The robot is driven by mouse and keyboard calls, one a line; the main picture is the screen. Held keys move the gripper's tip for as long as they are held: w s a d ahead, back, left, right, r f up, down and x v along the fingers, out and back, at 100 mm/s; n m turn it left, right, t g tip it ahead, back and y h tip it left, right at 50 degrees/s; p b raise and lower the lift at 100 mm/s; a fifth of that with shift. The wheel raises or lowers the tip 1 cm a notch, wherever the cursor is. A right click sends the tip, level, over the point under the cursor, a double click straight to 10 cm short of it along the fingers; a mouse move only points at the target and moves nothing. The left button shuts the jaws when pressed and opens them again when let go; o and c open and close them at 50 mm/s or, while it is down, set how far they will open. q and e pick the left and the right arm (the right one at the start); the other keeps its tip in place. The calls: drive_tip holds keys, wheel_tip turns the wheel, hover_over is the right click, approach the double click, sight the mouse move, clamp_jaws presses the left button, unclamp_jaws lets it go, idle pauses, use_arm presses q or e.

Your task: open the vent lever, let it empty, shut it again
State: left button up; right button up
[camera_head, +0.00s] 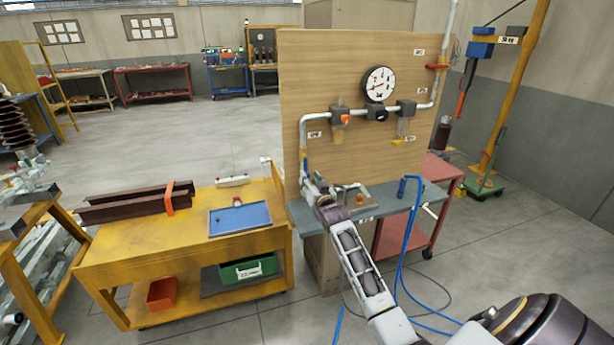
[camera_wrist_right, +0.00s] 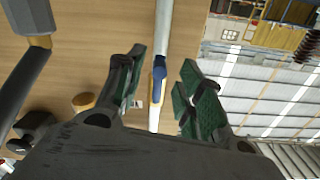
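A wooden board (camera_head: 300,80) carries a pipe run with a round gauge (camera_head: 379,84), whose red needle points left. Several coloured handles sit on the pipes: an orange one (camera_head: 345,118), a yellow one (camera_head: 396,142) and a red one (camera_head: 436,67). I cannot read which label marks the vent lever. My right gripper (camera_head: 312,186) is low at the board's left side, near the left downpipe (camera_head: 304,140). In the right wrist view my right gripper (camera_wrist_right: 163,72) is open; the pipe with a blue part (camera_wrist_right: 159,73) shows between its fingers. My left gripper is out of view.
A grey bench (camera_head: 410,195) stands under the board. Blue hoses (camera_head: 400,260) hang down to the floor. A yellow table (camera_head: 150,245) with a blue tray (camera_head: 240,218) stands to the left. A red cart (camera_head: 400,235) is behind the bench. Open floor lies beyond the table.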

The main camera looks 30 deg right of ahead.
sight(307, 173)
drive_tip(key=shift+x, duration=1.95)
clamp_jaws()
